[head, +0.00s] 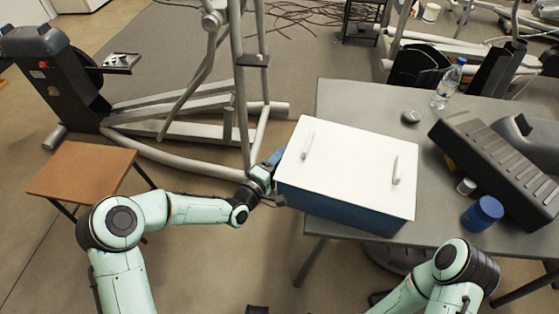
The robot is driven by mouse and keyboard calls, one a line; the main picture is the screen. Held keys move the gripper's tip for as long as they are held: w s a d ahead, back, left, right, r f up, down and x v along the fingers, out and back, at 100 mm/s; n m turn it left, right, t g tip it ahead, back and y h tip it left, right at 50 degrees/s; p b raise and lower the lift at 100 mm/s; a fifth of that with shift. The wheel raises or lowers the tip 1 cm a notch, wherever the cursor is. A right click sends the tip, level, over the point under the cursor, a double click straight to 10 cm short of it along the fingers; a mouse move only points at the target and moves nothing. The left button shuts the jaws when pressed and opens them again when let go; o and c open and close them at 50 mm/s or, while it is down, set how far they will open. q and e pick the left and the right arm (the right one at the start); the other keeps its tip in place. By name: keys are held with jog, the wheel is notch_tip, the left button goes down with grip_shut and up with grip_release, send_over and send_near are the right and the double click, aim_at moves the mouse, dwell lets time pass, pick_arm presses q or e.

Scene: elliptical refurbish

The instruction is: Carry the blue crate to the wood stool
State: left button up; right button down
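The blue crate (340,209) has a white top with two pale handles. It sits at the left end of the grey table, its left part reaching past the table's edge. My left gripper (274,170) is at the crate's left side. Its fingertips are small and partly hidden there, so I cannot tell whether they grip the crate. The wood stool (83,170), with a brown square seat and dark legs, stands at the left behind my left arm; its seat looks bare. My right arm shows at the lower right; its gripper is out of view.
The grey table (350,97) also holds a water bottle (448,84), a dark mouse-like object (410,117), a blue-lidded jar (483,213) and a long black part (495,165). An elliptical machine frame (190,130) stands behind the stool and crate.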

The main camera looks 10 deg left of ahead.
pick_arm(q)
jog(key=p+v, duration=0.1)
jog(key=v, duration=1.2)
jog(key=shift+s, duration=0.2)
pick_arm(e)
jog(key=shift+s+a+r, duration=0.15)
jog(key=shift+s+r, duration=0.3)
jog(key=shift+r, duration=0.15)
pick_arm(q)
jog(key=shift+a+f, duration=0.1)
jog(key=shift+c, duration=0.3)
pick_arm(e)
jog(key=c, duration=1.8)
grip_release()
